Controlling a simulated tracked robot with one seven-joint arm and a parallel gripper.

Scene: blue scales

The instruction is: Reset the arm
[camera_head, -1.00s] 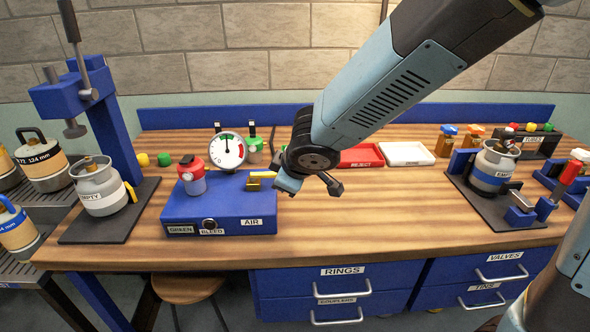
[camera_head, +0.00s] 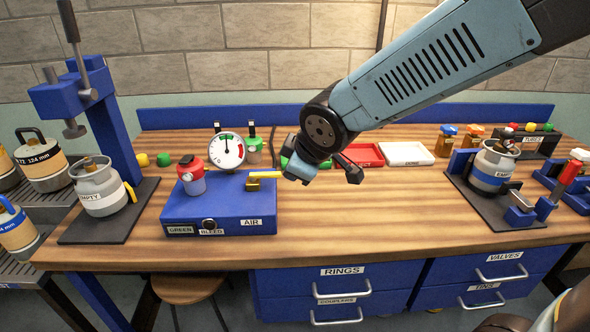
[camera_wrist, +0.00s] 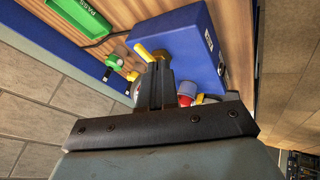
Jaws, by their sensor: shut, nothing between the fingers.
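My gripper (camera_wrist: 158,62) shows in the wrist view, with its dark fingers closed together and nothing seen between them. In that picture the fingertips overlap the blue test box (camera_wrist: 205,45) and lie close to its yellow lever (camera_wrist: 146,52); I cannot tell the gap. In the head view my arm reaches in from the upper right, with its bent end above the bench, just right of the blue box (camera_head: 183,212) and its yellow lever (camera_head: 266,174). The fingertips cannot be made out there.
A round gauge (camera_head: 227,151) and a red-topped canister (camera_head: 192,178) stand at the box. A red tray (camera_head: 364,155) and a white tray (camera_head: 406,153) lie behind my arm. A blue press (camera_head: 100,110) stands left. The bench's front middle is clear.

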